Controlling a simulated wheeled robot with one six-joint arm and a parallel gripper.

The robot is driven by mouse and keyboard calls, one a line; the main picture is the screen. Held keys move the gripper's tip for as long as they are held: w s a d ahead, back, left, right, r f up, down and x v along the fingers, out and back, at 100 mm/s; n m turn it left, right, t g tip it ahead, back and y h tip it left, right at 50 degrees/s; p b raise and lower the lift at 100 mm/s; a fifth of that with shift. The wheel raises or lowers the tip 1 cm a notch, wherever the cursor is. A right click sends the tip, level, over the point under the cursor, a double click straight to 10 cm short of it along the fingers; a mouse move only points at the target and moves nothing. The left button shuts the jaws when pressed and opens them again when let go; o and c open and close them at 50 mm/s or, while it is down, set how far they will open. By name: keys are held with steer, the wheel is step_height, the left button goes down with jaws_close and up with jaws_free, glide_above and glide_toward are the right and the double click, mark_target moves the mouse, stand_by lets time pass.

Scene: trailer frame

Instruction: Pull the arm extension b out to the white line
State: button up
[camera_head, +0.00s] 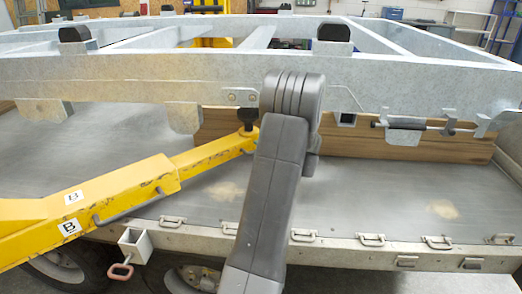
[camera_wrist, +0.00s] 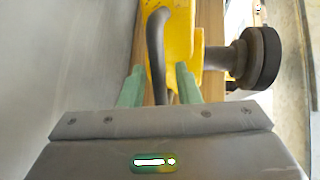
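The yellow support arm marked B (camera_head: 150,177) reaches from lower left toward the frame, with a narrower extension (camera_head: 215,150) at its far end. The extension also shows in the wrist view (camera_wrist: 181,30), with a black round pad (camera_wrist: 262,58) to its right. A dark curved handle (camera_wrist: 156,45) runs along its left side. My gripper (camera_wrist: 160,80) has its green fingers on either side of the handle, apart, with a gap visible beside the right finger. In the head view my grey arm hides the gripper and handle. I cannot make out a white line.
The galvanised trailer frame (camera_head: 180,78) spans above the extension. A wooden board (camera_head: 370,142) stands behind my arm on the grey deck (camera_head: 395,190). Metal loops (camera_head: 303,235) line the deck's near edge. Deck space right of my arm is clear.

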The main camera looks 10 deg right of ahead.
steer(key=v, duration=1.3)
steer(key=shift+s, duration=0.4)
steer(key=shift+d, duration=0.15)
steer(key=x, duration=1.4)
steer(key=shift+s+a, duration=0.45)
steer(key=shift+a, duration=0.25)
